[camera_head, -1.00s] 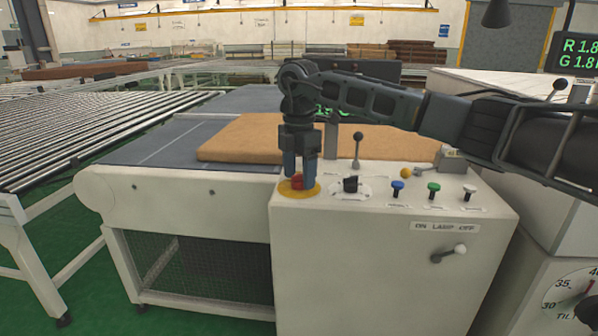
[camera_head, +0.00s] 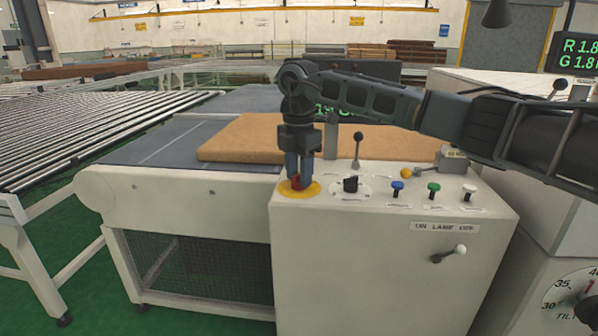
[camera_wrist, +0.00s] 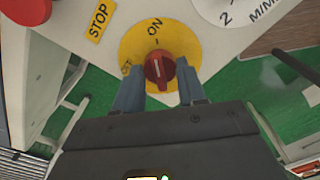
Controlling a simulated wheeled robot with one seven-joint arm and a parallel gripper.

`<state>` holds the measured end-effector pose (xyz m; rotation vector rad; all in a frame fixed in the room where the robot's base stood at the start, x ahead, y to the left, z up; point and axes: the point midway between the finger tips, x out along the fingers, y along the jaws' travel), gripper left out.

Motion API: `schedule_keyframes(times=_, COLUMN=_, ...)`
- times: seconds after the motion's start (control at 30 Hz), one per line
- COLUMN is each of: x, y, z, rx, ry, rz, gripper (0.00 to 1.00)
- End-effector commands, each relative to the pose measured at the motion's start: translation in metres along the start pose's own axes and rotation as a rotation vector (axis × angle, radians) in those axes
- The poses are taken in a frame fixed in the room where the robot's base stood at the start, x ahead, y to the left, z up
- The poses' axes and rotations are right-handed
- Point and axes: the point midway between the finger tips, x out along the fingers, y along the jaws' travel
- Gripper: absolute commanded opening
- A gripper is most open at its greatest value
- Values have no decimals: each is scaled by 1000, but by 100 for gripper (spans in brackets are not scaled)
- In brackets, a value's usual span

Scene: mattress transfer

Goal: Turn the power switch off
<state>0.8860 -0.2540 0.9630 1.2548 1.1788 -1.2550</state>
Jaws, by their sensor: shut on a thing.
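The power switch is a red rotary knob (camera_head: 297,183) on a round yellow plate (camera_head: 312,190), at the left end of the white control box's top. In the wrist view the knob (camera_wrist: 158,68) stands on the yellow plate (camera_wrist: 135,42). The knob's ridge points roughly toward ON. My gripper (camera_head: 299,174) points down over the switch and is shut on the knob. Its blue-grey fingers (camera_wrist: 159,88) sit on either side of the knob's near part.
Beside the switch on the box (camera_head: 375,265) are a black selector (camera_head: 351,184), a black-topped lever (camera_head: 357,150) and blue, green and white buttons. An ON LAMP OFF lever (camera_head: 450,253) is on the front. A brown mattress (camera_head: 240,140) lies behind on the conveyor.

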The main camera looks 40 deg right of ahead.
Motion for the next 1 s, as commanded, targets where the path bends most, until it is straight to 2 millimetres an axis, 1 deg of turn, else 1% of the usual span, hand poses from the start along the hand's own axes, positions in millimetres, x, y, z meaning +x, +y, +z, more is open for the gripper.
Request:
schedule_keyframes(times=0.27, x=-1, y=0, z=1, rx=-191, ry=-2, rz=0, gripper=10)
schedule_keyframes(times=1.0, x=-1, y=0, z=1, rx=-893, ry=-1, rz=0, gripper=10)
